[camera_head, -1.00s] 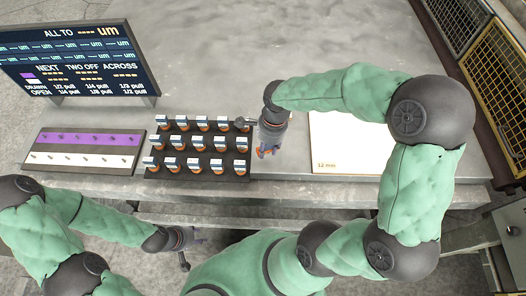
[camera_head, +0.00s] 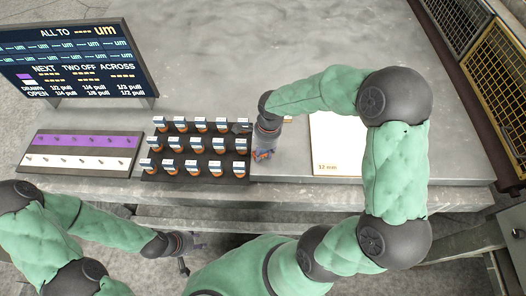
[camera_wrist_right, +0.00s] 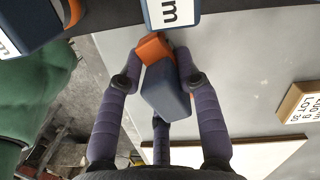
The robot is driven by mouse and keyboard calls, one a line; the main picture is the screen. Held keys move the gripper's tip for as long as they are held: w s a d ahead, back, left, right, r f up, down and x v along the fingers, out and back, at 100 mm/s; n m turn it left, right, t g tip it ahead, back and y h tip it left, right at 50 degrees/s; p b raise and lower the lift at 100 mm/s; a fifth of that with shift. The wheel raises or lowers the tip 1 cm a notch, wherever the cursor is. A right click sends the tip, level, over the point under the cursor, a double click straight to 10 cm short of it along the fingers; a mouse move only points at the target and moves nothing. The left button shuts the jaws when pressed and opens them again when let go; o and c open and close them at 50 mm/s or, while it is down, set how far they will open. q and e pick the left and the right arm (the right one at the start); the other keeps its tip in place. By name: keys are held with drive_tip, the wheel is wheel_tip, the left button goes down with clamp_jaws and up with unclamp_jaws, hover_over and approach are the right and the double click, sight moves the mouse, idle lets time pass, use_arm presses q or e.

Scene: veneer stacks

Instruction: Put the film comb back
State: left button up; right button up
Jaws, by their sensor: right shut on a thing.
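My right gripper (camera_head: 264,153) is just right of the black rack (camera_head: 195,180), over the grey bench. In the right wrist view, its fingers (camera_wrist_right: 160,75) are shut on a dark blue block with an orange end, which I take to be the film comb (camera_wrist_right: 166,92). The rack holds several similar blue and orange pieces with white labels; one labelled piece (camera_wrist_right: 170,12) shows just beyond the held comb. Whether the comb touches the bench cannot be told. My left gripper (camera_head: 188,246) is in front of the bench edge, away from the rack; its jaw opening is unclear.
A purple and white strip board (camera_head: 80,153) with pegs lies left of the rack. A display screen (camera_head: 78,62) stands behind it. A white board (camera_head: 338,145) lies to the right, with a small labelled block (camera_wrist_right: 300,106) near it. The back of the bench is clear.

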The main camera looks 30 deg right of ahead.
drive_tip(key=shift+f, duration=0.2)
drive_tip(key=o, duration=1.2)
drive_tip(key=shift+c, duration=0.2)
drive_tip(key=shift+r, duration=0.1)
drive_tip(key=shift+r, duration=0.5)
drive_tip(key=r+p, duration=0.1)
drive_tip(key=r, duration=0.2)
drive_tip(key=d+r+p, duration=0.1)
drive_tip(key=r, duration=0.3)
drive_tip(key=r+p, duration=0.1)
drive_tip(key=r, duration=0.3)
drive_tip(key=shift+s+d+r, duration=0.1)
drive_tip(key=shift+d, duration=0.1)
